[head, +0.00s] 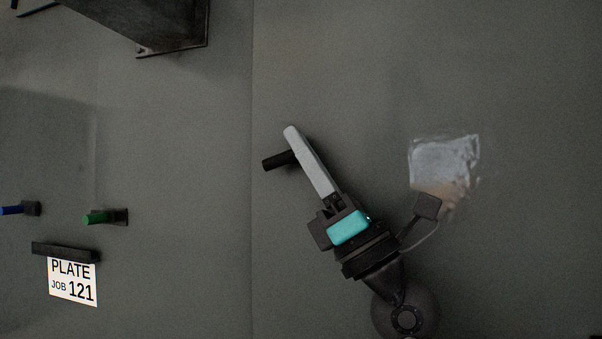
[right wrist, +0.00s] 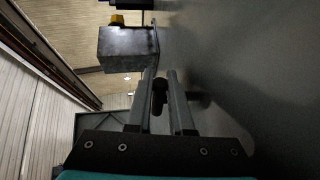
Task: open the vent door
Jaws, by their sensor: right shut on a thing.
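My right gripper (head: 290,132) reaches up and left across a grey wall panel (head: 340,60). Its pale fingers are shut on a short black handle (head: 275,161), whose end sticks out to the left of them. In the right wrist view the dark handle (right wrist: 158,92) sits between the two fingers of the right gripper (right wrist: 164,78). Which part of the grey surface is the vent door I cannot tell; no door edge is clear around the handle. My left gripper is not in view.
At the left are a green peg (head: 98,217), a blue peg (head: 14,210) and a black bar (head: 66,252) above a white "PLATE JOB 121" label (head: 72,281). A dark box (head: 165,22) juts out at the top. A shiny patch (head: 444,162) lies right of the gripper.

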